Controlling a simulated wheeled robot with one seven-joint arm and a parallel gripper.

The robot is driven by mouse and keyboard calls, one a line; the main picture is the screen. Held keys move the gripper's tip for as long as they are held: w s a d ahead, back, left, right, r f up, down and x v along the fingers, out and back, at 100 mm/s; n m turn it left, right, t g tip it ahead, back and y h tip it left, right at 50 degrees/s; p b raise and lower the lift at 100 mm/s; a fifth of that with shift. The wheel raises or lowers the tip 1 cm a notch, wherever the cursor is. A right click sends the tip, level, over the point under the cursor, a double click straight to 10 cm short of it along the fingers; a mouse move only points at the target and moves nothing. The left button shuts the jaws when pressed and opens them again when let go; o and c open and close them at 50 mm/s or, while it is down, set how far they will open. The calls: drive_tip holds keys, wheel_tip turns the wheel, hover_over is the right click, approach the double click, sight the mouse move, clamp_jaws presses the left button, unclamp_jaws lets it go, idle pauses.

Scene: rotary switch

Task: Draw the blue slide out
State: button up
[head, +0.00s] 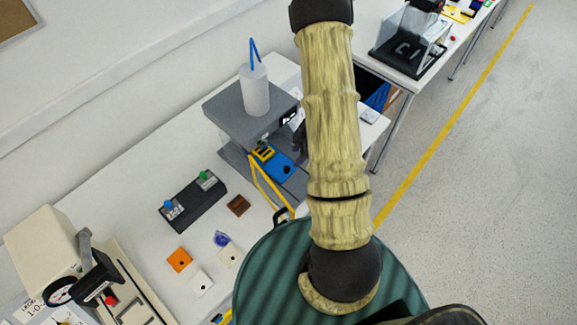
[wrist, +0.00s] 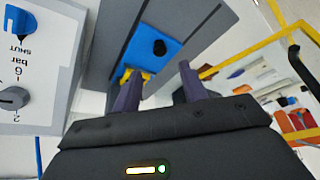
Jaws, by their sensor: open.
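The blue slide (head: 279,165) lies in the grey base of the machine (head: 240,108), below its upper block, with a yellow part (head: 263,152) beside it. In the wrist view the blue slide (wrist: 140,42) has a dark round knob (wrist: 160,47) on it, and the yellow part (wrist: 146,74) shows near its lower end. My gripper (wrist: 160,68) is open, its two purple-grey fingers apart and pointing toward the slide. The left finger overlaps the yellow part in the picture; I cannot tell whether they touch. In the head view my arm hides most of the gripper.
A grey panel (wrist: 45,50) with a blue knob, a grey knob and "SHUT" and "bar" markings is at left in the wrist view. A yellow frame (head: 262,180) stands near the slide. A white bottle (head: 254,90) is on the machine. A dark switch box (head: 193,203) is on the table.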

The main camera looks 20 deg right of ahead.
sight(287, 168)
drive_tip(key=x, duration=0.8)
drive_tip(key=shift+c, duration=0.2)
clamp_jaws()
